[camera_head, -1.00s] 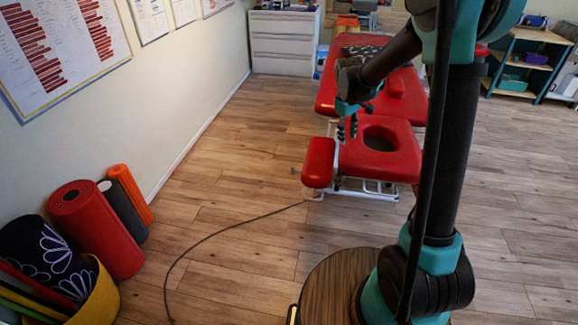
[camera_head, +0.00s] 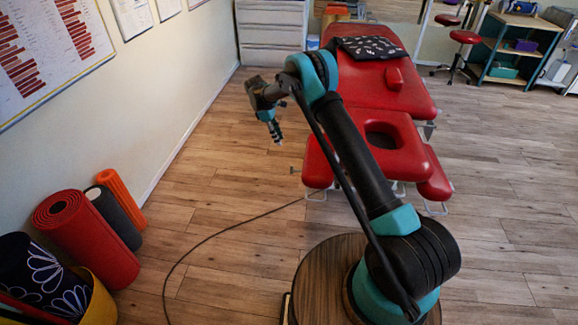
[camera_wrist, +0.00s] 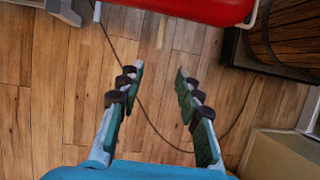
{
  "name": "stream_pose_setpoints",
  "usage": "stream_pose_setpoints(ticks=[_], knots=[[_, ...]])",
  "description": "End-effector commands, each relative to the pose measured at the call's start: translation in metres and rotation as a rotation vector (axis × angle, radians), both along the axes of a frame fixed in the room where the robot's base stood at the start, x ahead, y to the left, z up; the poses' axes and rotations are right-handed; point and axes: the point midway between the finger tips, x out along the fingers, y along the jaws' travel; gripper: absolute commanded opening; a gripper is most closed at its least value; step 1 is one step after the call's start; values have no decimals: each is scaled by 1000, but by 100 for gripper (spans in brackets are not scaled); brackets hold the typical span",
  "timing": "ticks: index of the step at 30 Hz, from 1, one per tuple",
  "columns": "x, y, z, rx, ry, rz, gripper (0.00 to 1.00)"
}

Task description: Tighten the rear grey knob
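The red treatment table (camera_head: 385,75) stands right of my gripper (camera_head: 275,132) in the head view. A small grey piece (camera_head: 292,170) shows beside the left red armrest (camera_head: 318,163); it is too small to tell whether it is a knob. In the wrist view, a red pad (camera_wrist: 205,8) crosses the top edge, with a short pale piece (camera_wrist: 160,32) below it. I cannot make out the rear grey knob for certain. My gripper also shows in the wrist view (camera_wrist: 160,75), open and empty, fingers wide apart over the floor, apart from the table.
A dark cable (camera_head: 215,232) lies along the floor. Rolled mats, one red (camera_head: 90,240) and one orange (camera_head: 121,190), stand by the left wall. A white drawer cabinet (camera_head: 272,35) is at the back.

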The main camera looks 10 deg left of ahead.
Motion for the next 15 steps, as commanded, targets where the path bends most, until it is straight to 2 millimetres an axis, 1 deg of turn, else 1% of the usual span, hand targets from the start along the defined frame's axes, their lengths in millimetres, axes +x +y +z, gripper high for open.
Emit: stream_pose_setpoints(ticks=[3, 5, 8, 15], knots=[[-1, 3, -7, -5, 7, 11, 35], [-1, 1, -12, -5, 7, 11, 35], [-2, -4, -23, -5, 6, 10, 35], [-7, -22, -66, -4, 6, 10, 35]])
